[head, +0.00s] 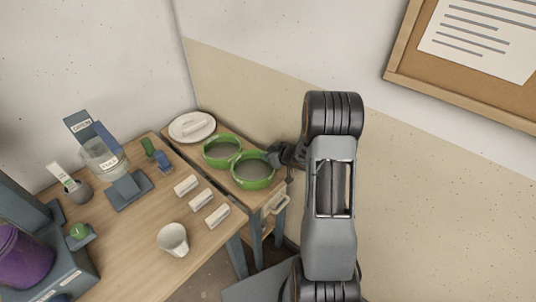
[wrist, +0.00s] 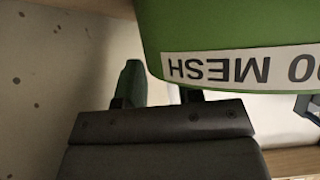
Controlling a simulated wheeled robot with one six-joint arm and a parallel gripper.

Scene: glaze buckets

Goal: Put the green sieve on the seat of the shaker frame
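Two green sieves stand side by side on the wooden side table at the back. The nearer right sieve (head: 253,183) overlaps the left sieve (head: 220,163) in view. My gripper (head: 274,155) is at the right sieve's far right rim. In the wrist view a green sieve wall (wrist: 220,25) fills the top right, its "MESH" label upside down. My gripper's fingers (wrist: 160,92) are apart with a gap between them. One finger is just left of the wall; the other runs behind it, its tip hidden. I cannot tell which thing is the shaker frame.
A white plate (head: 192,127) lies behind the sieves. A wall is close behind the side table.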

